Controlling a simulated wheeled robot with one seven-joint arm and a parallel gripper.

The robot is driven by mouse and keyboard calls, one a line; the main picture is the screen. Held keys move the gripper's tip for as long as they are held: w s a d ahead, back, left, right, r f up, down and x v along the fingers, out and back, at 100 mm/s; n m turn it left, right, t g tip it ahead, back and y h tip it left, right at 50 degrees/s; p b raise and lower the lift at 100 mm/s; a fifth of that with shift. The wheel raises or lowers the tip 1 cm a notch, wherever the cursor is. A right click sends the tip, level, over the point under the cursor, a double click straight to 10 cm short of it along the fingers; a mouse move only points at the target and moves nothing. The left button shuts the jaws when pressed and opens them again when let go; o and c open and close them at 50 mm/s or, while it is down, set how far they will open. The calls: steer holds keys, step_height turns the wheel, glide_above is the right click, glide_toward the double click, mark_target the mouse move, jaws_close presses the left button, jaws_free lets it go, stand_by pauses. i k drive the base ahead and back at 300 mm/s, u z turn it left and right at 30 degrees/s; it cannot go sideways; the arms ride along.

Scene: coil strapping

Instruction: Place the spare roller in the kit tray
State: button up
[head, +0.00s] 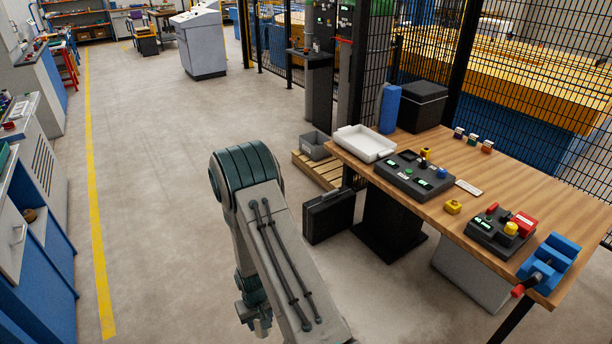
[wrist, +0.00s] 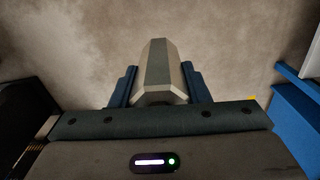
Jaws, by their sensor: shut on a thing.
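My gripper (wrist: 160,84) is shut on a grey, faceted roller (wrist: 158,62), with one blue finger on each side of it in the wrist view. The roller points away from the palm, above bare floor. In the head view my arm hangs over the floor left of the workbench, and its link hides the fingers and the roller. A white, shallow, empty-looking tray (head: 365,143), which looks like the kit tray, sits on the workbench's far left corner. My gripper is well apart from it.
The wooden workbench (head: 520,195) also bears a dark control box (head: 414,178), a button box (head: 500,230), a blue vise (head: 550,262) and a blue cylinder (head: 389,108). A black case (head: 329,216) and a pallet (head: 318,170) stand on the floor beside it. Open floor lies left.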

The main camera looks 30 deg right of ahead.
mark_target(363, 145)
steer(key=u, duration=0.15)
steer(key=i, duration=1.3)
steer(key=z, duration=0.55)
steer(key=i, duration=1)
steer(key=z, duration=1.4)
steer(key=i, duration=0.55)
steer(key=z, duration=0.5)
